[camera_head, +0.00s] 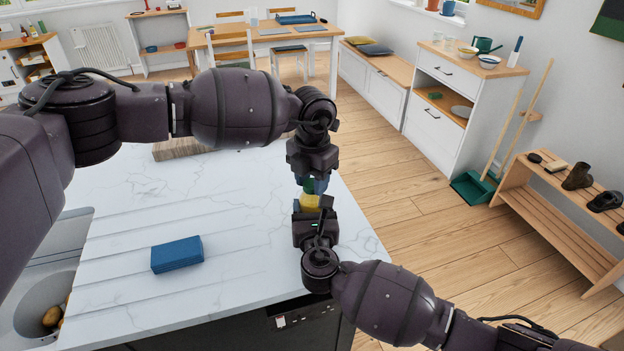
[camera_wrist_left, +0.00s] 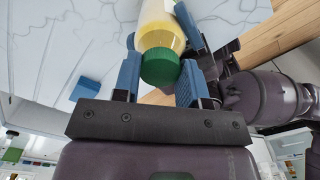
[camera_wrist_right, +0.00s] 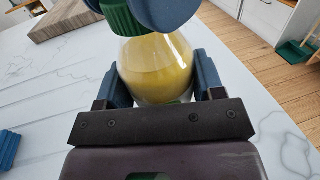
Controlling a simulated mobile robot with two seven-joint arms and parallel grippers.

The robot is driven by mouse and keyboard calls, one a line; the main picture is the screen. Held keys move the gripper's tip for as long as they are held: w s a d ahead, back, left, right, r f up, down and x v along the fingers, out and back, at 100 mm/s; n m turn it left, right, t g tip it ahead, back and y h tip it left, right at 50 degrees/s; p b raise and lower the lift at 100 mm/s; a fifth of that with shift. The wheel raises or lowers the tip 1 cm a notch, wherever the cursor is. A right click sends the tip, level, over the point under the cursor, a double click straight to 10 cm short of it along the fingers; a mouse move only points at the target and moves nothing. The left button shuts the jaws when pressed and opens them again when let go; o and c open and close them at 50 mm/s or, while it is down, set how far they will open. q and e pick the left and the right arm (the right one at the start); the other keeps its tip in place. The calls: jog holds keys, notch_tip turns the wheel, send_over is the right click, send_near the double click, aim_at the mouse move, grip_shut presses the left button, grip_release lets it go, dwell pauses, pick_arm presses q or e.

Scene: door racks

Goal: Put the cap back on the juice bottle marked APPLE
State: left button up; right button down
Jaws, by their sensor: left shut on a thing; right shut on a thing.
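The juice bottle (camera_head: 310,203) has a clear body with yellow juice; it also shows in the right wrist view (camera_wrist_right: 155,68) and left wrist view (camera_wrist_left: 160,32). No APPLE marking is readable. My right gripper (camera_head: 313,212) is shut around the bottle's body, beside the counter's right edge. The green ribbed cap (camera_wrist_left: 162,68) is at the bottle's mouth, between the blue fingers of my left gripper (camera_wrist_left: 160,80), which comes from above. It also shows in the right wrist view (camera_wrist_right: 120,16). The fingers hide the neck, so I cannot tell whether the cap is seated.
A blue block (camera_head: 177,254) lies on the white marble counter (camera_head: 110,210). A sink (camera_head: 40,290) is at the left, and a wooden board (camera_head: 180,148) lies at the back. The wooden floor right of the counter is open up to a shoe bench (camera_head: 560,220).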

pick_arm(q)
jog(key=m, duration=0.5)
jog(key=shift+m, duration=0.3)
jog(key=m, duration=1.3)
jog(key=shift+f, duration=0.1)
jog(key=o, duration=1.1)
notch_tip(320, 180, up, 12)
